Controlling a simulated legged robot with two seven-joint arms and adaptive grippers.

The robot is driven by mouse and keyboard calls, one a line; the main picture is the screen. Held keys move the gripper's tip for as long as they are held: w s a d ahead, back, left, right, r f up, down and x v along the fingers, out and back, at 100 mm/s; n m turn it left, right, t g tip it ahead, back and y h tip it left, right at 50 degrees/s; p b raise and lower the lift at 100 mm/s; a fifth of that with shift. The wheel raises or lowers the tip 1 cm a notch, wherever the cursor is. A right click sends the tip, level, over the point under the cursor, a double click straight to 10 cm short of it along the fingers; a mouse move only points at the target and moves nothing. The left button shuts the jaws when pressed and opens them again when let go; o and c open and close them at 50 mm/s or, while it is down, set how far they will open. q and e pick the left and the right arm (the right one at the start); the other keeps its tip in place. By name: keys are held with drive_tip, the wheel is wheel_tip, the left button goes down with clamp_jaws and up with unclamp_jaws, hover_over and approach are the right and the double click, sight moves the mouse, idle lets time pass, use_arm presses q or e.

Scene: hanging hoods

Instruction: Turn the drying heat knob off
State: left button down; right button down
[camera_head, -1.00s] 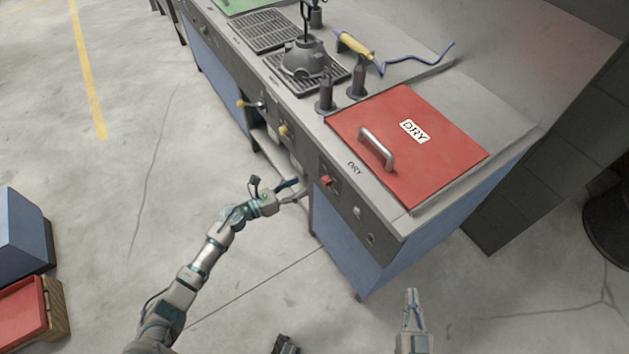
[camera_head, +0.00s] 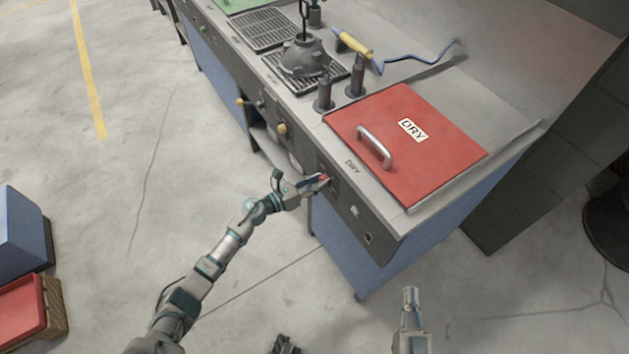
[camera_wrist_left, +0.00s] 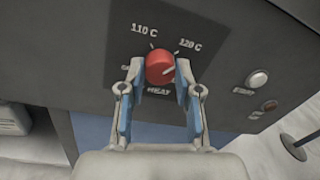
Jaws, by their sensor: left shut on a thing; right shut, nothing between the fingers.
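The red heat knob (camera_wrist_left: 159,67) is on the dark front panel below the red DRY lid, with 110 C and 120 C printed above it and HEAT below. A light pointer mark shows on the knob's right side. My left gripper (camera_wrist_left: 158,75) is shut on the knob, one blue-padded finger on each side. In the head view my left gripper (camera_head: 322,181) reaches the panel and mostly covers the knob. My right gripper (camera_head: 411,294) is shut and empty, low in front of the bench, away from the panel.
The red DRY lid (camera_head: 408,143) with a metal handle lies on the bench top. A round pale button (camera_wrist_left: 257,78) and a darker one (camera_wrist_left: 270,106) are right of the knob. Yellow knobs (camera_head: 282,129) are further left on the panel.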

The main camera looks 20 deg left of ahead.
use_arm(q)
drive_tip(key=shift+w+f, duration=0.1)
drive_tip(key=shift+w, duration=0.3)
drive_tip(key=shift+s+d, duration=0.1)
drive_tip(key=shift+d, duration=0.2)
use_arm(e)
drive_tip(key=shift+w+d+f, duration=0.1)
drive_tip(key=shift+d+f, duration=0.1)
drive_tip(key=shift+d, duration=0.35)
drive_tip(key=shift+w+d+f, duration=0.1)
drive_tip(key=shift+d+f, duration=0.1)
drive_tip(key=shift+d, duration=0.3)
